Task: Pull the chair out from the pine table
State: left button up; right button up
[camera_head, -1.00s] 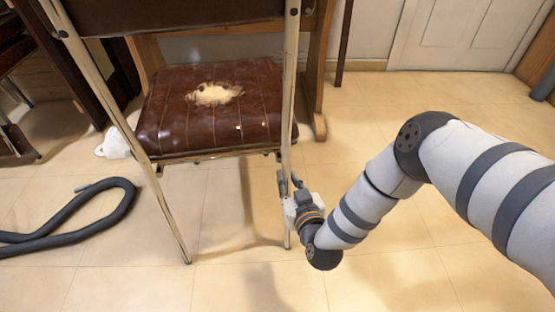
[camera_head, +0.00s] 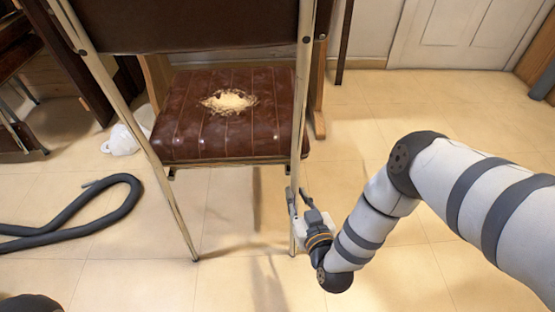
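The chair (camera_head: 215,140) has a brown, ribbed leather seat with a torn patch, a dark backrest and pale metal legs. Its back faces me, and it stands upright on the floor. The wooden frame of the pine table (camera_head: 319,90) shows behind the chair, mostly hidden by the backrest and seat. My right gripper (camera_head: 298,200) is low at the chair's right rear leg, with one finger on each side of it, and appears shut on it. My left gripper is not in view.
A dark grey hose (camera_head: 115,210) lies curled on the tiled floor at the left. A white bag (camera_head: 122,140) lies behind the chair's left leg. Dark furniture (camera_head: 20,75) stands at the far left. The floor is clear at the right, before a white door (camera_head: 460,35).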

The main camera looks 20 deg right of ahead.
jog(key=o, duration=0.6)
jog(key=shift+c, duration=0.2)
jog(key=shift+r, duration=0.1)
jog(key=s+p, duration=0.3)
jog(key=s, duration=0.6)
jog(key=shift+s+a+p, duration=0.35)
jog(key=shift+s, duration=0.05)
